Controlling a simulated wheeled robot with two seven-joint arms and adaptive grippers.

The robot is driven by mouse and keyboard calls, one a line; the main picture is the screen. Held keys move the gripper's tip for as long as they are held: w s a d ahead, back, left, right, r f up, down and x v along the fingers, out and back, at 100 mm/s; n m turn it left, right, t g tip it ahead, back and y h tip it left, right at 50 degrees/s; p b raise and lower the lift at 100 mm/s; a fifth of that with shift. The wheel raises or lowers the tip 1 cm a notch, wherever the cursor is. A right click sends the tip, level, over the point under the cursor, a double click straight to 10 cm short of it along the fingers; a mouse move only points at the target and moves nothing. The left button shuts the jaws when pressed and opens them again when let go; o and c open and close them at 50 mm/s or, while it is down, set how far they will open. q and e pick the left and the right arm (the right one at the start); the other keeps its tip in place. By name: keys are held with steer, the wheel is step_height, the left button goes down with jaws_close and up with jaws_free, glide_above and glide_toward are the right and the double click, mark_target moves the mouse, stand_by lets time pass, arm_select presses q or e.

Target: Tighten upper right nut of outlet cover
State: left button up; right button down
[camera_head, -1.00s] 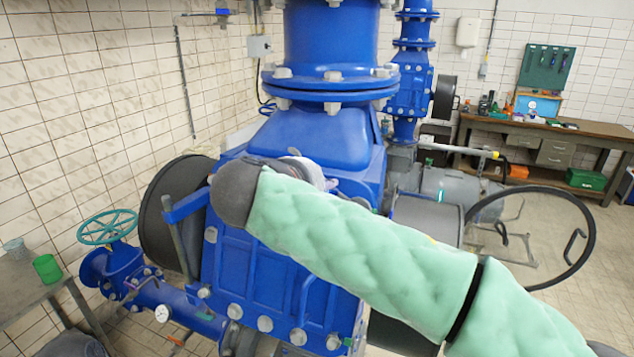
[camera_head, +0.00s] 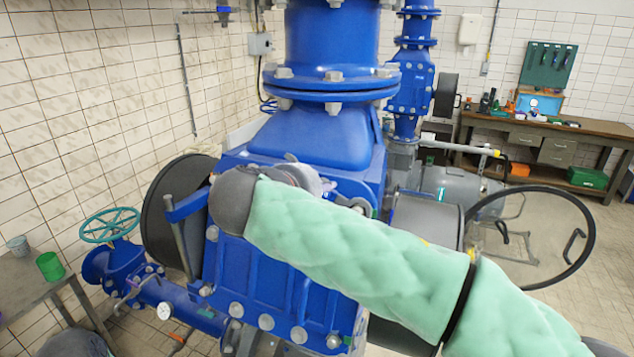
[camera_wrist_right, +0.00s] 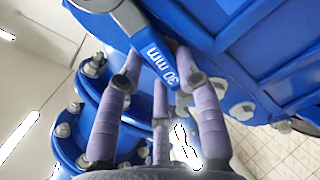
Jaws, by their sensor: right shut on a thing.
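My right gripper (camera_wrist_right: 158,62) is shut on a blue wrench (camera_wrist_right: 150,40) marked "30 mm", with its lavender fingers around the handle. The wrench's grey head runs out of the top of the wrist view. In the head view my right arm lies across the blue bolted housing (camera_head: 262,285), with the hand at its upper part. My wrist hides most of the gripper and the wrench there. Pale nuts line the housing's lower edge. I cannot tell which part is the outlet cover, or whether the wrench is on its upper right nut. My left gripper is not in view.
A blue flanged pipe (camera_head: 333,45) rises above the housing. A teal handwheel (camera_head: 109,226) is at the left, and a large dark wheel (camera_head: 592,225) at the right. A small table (camera_head: 25,285) stands at lower left. A workbench (camera_head: 540,132) is at the back right.

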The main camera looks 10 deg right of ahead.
steer(key=shift+a+f+n, duration=0.2)
steer(key=shift+f+n, duration=0.1)
steer(key=shift+f, duration=0.15)
steer(key=shift+s+a+r, duration=0.2)
steer(key=shift+s+r, duration=0.05)
steer(key=shift+s, duration=0.05)
stand_by(0.7)
steer(key=shift+p+v, duration=0.4)
steer(key=shift+v, duration=1.45)
steer(key=shift+r, duration=0.15)
